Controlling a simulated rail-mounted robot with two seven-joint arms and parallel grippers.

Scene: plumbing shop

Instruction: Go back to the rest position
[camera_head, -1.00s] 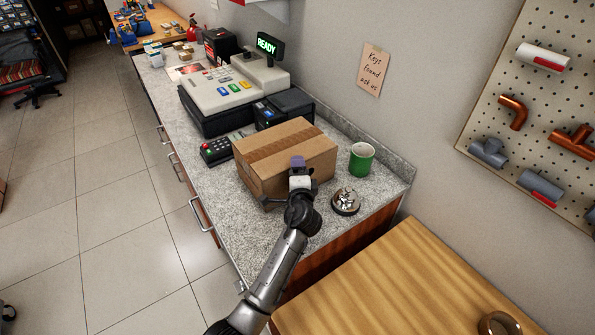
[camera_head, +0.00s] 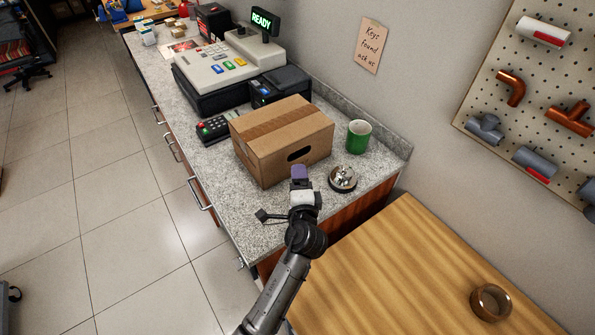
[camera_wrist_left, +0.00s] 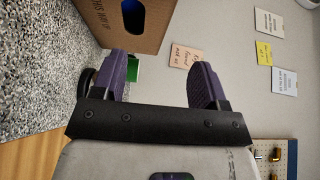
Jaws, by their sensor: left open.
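My left gripper (camera_head: 300,180) is in front of the near side of a closed cardboard box (camera_head: 262,158) on the granite counter, apart from it as far as I can see. In the left wrist view the two purple fingers of my left gripper (camera_wrist_left: 160,82) are spread with nothing between them. The box (camera_wrist_left: 100,22) shows beyond them at the top left, with a dark handle hole. My right gripper is not in view.
A silver service bell (camera_head: 342,179) and a green mug (camera_head: 359,137) stand right of the box on the counter (camera_head: 235,215). A card terminal (camera_head: 213,130) and cash register (camera_head: 225,75) are behind.

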